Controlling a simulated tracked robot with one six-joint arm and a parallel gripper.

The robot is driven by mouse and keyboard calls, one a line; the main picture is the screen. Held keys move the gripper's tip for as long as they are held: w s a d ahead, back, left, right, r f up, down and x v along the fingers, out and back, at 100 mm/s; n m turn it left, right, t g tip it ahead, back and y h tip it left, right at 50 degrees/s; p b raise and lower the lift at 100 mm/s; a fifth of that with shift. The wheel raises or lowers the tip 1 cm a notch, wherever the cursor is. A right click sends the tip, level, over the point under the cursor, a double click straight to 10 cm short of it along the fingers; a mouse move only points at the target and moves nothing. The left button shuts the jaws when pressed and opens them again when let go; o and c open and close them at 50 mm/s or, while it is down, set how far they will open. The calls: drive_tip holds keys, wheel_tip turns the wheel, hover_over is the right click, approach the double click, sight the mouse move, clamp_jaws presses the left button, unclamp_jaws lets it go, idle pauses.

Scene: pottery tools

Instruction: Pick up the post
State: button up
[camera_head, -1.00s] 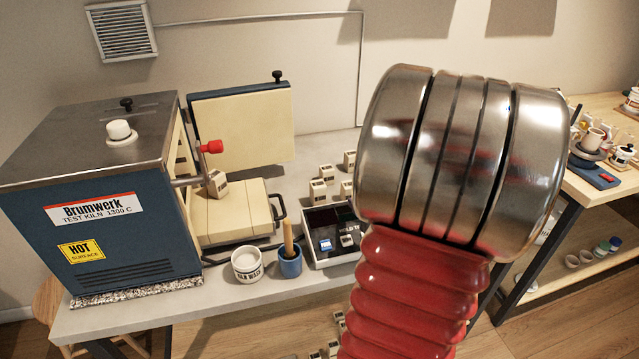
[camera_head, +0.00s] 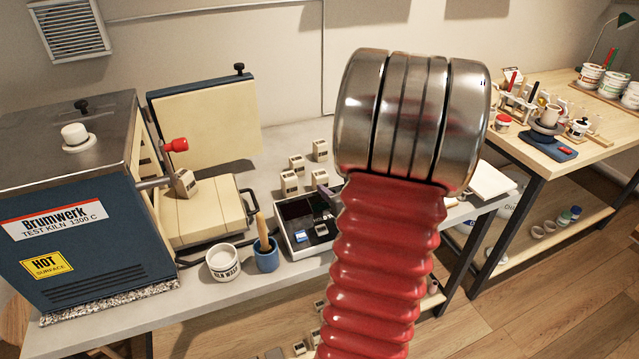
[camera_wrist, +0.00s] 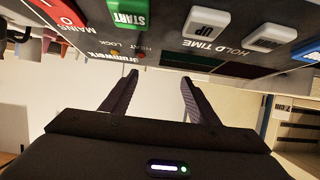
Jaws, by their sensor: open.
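The posts are small beige blocks with dark labels. In the head view, several stand on the grey bench behind the control box, among them a front-left post (camera_head: 289,183) and a back post (camera_head: 320,150). Another beige block (camera_head: 185,184) is beside the kiln door at the end of a rod. I cannot tell which post is meant. My gripper (camera_wrist: 161,73) is open in the wrist view, with nothing between its fingers. The control box's panel (camera_wrist: 165,40) is close beyond the fingertips, upside down. My arm hides most of the gripper in the head view.
The control box (camera_head: 287,243) stands at the bench's front, beside a blue cup (camera_head: 266,258) with a wooden handle and a white kiln-wash pot (camera_head: 223,262). The blue kiln (camera_head: 95,215) is at left. A wooden table (camera_head: 535,150) with pottery items is at right.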

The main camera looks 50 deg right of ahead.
sight(322, 177)
drive_tip(key=x, duration=0.4)
drive_tip(key=shift+w+d, duration=0.1)
drive_tip(key=shift+w, duration=0.1)
drive_tip(key=shift+x, duration=2.65)
drive_tip(key=shift+w+r, duration=0.15)
drive_tip(key=shift+r, duration=0.05)
drive_tip(key=shift+c, duration=0.5)
drive_tip(key=c, duration=1.1)
drive_tip(key=shift+r, duration=0.1)
drive_tip(key=shift+c, duration=0.2)
drive_tip(key=shift+r, duration=4.95)
